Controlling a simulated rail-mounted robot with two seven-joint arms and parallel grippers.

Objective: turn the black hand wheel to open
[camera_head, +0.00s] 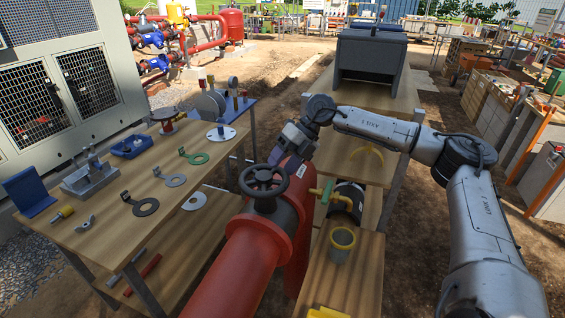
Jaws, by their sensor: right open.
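The black hand wheel (266,181) lies roughly level on top of a short stem on the thick red pipe (236,275) in the lower middle. My right arm comes in from the right, and its gripper (282,156) is just beyond and above the wheel, a little to its right. The gripper is open and looks apart from the wheel, though its fingertips are small and partly lost against the red pipework. Nothing shows in its jaws. The wheel's rim and spokes are in plain view. My left gripper is not in view.
A wooden bench (97,243) with flat gaskets and metal parts stands left of the pipe. A green valve with a yellow fitting (317,193) is close right of the wheel. A wooden stand (352,290) holds a grey-green cup (341,246). A grey cabinet (370,58) stands behind.

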